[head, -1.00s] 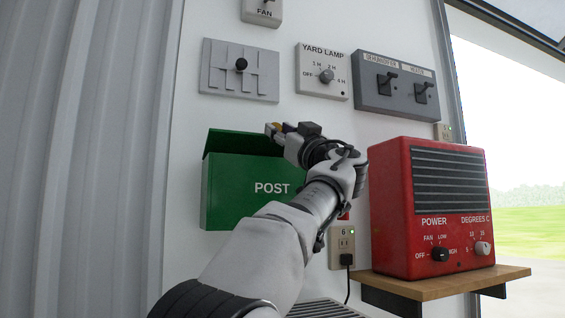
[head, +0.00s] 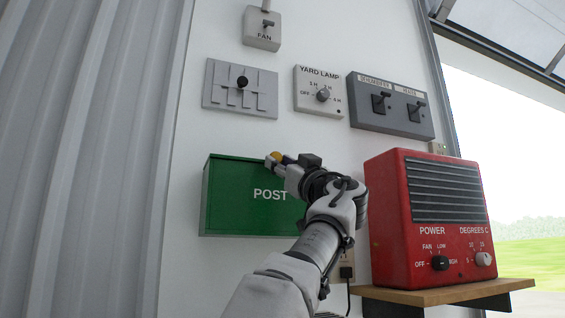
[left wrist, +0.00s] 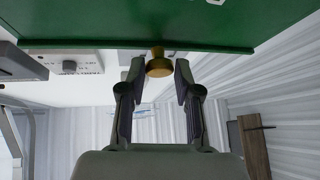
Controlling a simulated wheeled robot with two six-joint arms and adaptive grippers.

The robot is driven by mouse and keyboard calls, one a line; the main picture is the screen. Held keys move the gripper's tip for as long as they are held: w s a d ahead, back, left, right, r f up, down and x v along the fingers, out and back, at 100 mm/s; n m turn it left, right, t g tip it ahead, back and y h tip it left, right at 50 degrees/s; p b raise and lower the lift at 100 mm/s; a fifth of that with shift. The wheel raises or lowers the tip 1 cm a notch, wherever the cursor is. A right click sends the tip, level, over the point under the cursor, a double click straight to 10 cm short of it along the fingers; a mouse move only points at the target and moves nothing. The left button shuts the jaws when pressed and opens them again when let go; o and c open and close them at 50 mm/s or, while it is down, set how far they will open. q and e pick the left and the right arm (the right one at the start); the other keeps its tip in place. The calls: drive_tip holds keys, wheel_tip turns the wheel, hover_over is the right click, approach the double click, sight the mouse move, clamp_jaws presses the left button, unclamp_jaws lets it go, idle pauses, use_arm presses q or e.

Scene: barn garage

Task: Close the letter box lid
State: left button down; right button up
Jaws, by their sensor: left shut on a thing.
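The green letter box (head: 232,200) marked POST is mounted on the white wall, left of centre in the head view. Its green lid (head: 232,157) lies low along the top of the box, with no dark opening showing. A brass knob (left wrist: 158,65) shows at the green edge in the left wrist view. My left gripper (head: 279,159) is at the upper front edge of the box, shut on the knob, with a finger on each side of it. My arm hides the box's right end. My right gripper is not in view.
A red heater (head: 390,220) stands on a wooden shelf (head: 440,292) right of my left arm. Above the box are a grey slotted lever plate (head: 215,90), the yard lamp dial (head: 305,100) and a switch panel (head: 365,110). Corrugated wall is at left.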

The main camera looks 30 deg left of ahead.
use_arm(q)
drive_tip(key=shift+w+a+f, duration=0.15)
drive_tip(key=shift+w+f, duration=0.05)
drive_tip(key=shift+f, duration=0.2)
drive_tip(key=c, duration=1.1)
unclamp_jaws()
drive_tip(key=o, duration=0.3)
drive_tip(key=shift+w+a+f, duration=0.15)
drive_tip(key=shift+w+a, duration=0.05)
drive_tip(key=shift+a, duration=0.15)
drive_tip(key=v, duration=1.2)
drive_tip(key=shift+s+d+r, duration=0.25)
drive_tip(key=shift+r, duration=0.05)
